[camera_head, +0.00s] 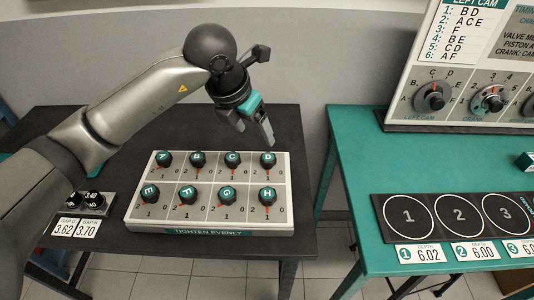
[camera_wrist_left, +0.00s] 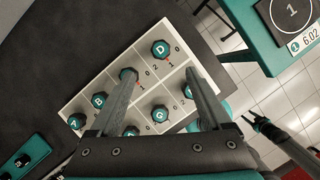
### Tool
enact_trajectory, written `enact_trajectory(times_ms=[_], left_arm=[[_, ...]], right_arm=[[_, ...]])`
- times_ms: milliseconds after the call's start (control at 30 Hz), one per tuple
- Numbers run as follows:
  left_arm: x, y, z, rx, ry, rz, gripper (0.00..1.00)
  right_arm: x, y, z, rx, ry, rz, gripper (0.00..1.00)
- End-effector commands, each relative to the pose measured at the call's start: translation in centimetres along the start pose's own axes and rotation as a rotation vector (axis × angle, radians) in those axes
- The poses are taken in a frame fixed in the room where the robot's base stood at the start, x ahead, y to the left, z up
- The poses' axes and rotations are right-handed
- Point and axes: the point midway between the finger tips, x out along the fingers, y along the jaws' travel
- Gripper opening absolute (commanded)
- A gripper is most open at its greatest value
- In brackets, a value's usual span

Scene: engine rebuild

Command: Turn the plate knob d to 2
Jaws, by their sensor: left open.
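The plate (camera_head: 209,228) is a pale panel with several black knobs, lettered A to H on teal caps, each with 2, 1 and 0 marked around it. Knob D (camera_head: 267,159) is in its far right corner; its red mark appears to point at 1. In the left wrist view knob D (camera_wrist_left: 160,48) lies just beyond the fingertips. My left gripper (camera_head: 265,140) is open and empty, above the plate near knob D, its fingers apart and not around the knob. A dark and teal part at the wrist view's right, probably my right gripper (camera_wrist_left: 258,124), is too small to read.
The plate lies on a dark table (camera_head: 308,238). Small labelled knobs (camera_head: 82,199) stand to its left. A teal table (camera_head: 360,150) across a gap holds a dial panel (camera_head: 460,127) and a black strip with numbered circles (camera_head: 388,224).

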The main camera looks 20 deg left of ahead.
Motion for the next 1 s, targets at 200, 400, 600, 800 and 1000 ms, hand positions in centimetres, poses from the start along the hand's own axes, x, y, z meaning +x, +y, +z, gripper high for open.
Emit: enact_trajectory(times_ms=[200,400,600,800,1000], left_arm=[[5.0,-0.2,-0.1,-0.001,0.004,-0.004,0.81],[9.2,-0.2,-0.1,-0.001,0.003,-0.005,0.81],[11.7,-0.2,0.0,0.000,0.000,-0.005,0.81],[12.6,-0.1,0.0,0.001,-0.001,-0.003,0.81],[12.6,-0.2,0.0,0.002,-0.001,-0.004,0.81]], right_arm=[[0.4,0.0,0.1,0.000,-0.001,0.000,0.50],[0.7,0.0,0.1,0.000,-0.001,0.000,0.50],[1.0,0.0,0.2,0.000,-0.001,0.000,0.50],[1.0,0.0,0.2,0.000,-0.001,0.000,0.50],[1.0,0.0,0.2,0.000,-0.001,0.000,0.50]])
